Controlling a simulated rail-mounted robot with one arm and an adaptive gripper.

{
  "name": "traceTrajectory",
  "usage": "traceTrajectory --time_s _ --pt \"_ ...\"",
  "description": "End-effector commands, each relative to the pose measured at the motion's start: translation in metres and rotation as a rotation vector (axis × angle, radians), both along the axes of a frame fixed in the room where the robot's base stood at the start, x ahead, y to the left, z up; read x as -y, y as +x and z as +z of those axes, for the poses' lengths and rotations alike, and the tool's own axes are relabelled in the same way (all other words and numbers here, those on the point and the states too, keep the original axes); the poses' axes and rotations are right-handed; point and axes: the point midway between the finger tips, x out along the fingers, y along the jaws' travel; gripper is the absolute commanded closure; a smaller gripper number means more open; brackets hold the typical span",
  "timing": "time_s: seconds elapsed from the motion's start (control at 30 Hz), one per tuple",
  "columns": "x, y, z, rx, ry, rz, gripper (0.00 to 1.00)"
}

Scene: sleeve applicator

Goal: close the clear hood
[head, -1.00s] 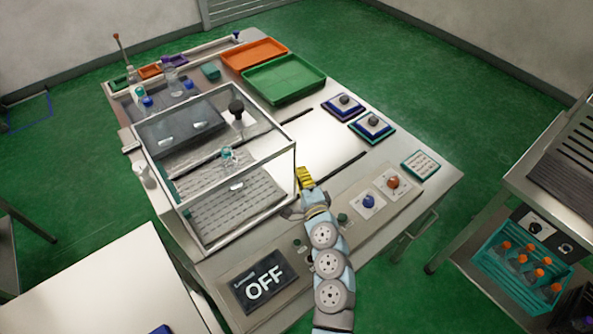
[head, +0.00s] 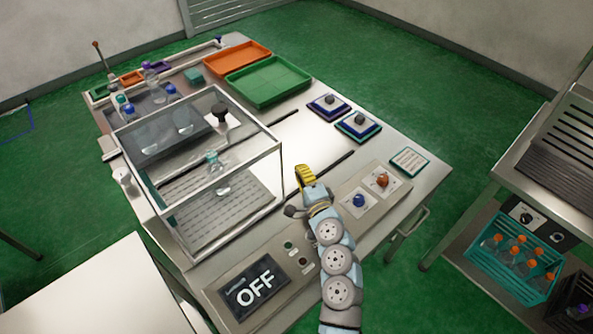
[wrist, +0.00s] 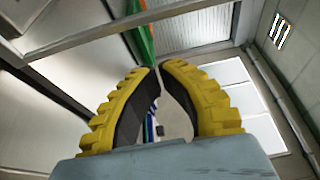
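The clear hood (head: 282,165) is a see-through box with a pale frame on the left half of the machine. Its lower front edge appears low over the slatted bed, but I cannot tell whether it is fully seated. A small bottle (head: 213,162) with a teal top shows through the panels. My gripper (head: 305,172) is just right of the hood's right corner, apart from it in the picture. In the wrist view, the yellow fingers (wrist: 159,67) nearly meet at the tips with nothing seen between them. A pale frame bar (wrist: 120,27) crosses above them.
An orange tray (head: 237,58) and a green tray (head: 268,82) lie at the back. Two knobbed blocks (head: 328,107) (head: 358,125) sit to the right. An OFF display (head: 254,287) and a blue knob (head: 358,200) are on the front panel. A side bench (head: 545,165) stands at right.

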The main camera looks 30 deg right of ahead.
Motion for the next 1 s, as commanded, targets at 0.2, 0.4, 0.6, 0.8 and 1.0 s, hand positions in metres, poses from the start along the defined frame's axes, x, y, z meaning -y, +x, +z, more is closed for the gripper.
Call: traceTrajectory --time_s 0.2,0.4,0.6,0.8,1.0 --pt "-0.004 -0.022 0.0 -0.002 0.001 -0.002 1.0" --pt "-0.01 -0.049 -0.001 -0.003 0.002 -0.001 1.0" --pt "-0.014 -0.071 0.0 -0.001 0.0 -0.003 1.0" --pt "-0.017 -0.082 0.0 -0.001 0.0 0.0 1.0" --pt "-0.018 -0.084 0.0 -0.001 0.0 0.001 1.0"
